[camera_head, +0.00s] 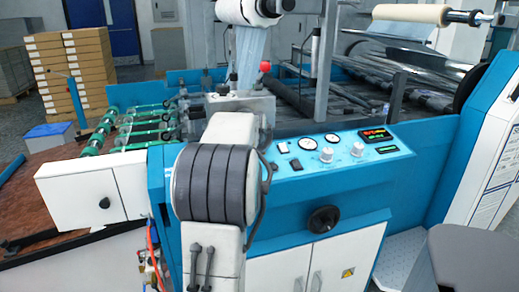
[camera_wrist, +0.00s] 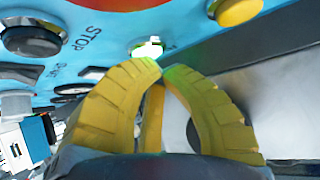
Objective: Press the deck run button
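In the wrist view, my gripper (camera_wrist: 160,70) has its yellow, ridged fingers brought together at the tips, with nothing seen between them. The tips are close to a small bright white button or lamp (camera_wrist: 147,48) on a blue panel (camera_wrist: 105,68); I cannot tell whether they touch it. A "STOP" label is printed left of it. In the head view my arm hides the gripper, and I cannot make out which control is the deck run button.
A yellow round button (camera_wrist: 238,10) and part of a red-orange disc (camera_wrist: 120,3) are at the top of the wrist view. In the head view, the machine's blue control panel (camera_head: 345,165) carries gauges, knobs and lit displays. Stacked boxes (camera_head: 75,70) stand at the back left.

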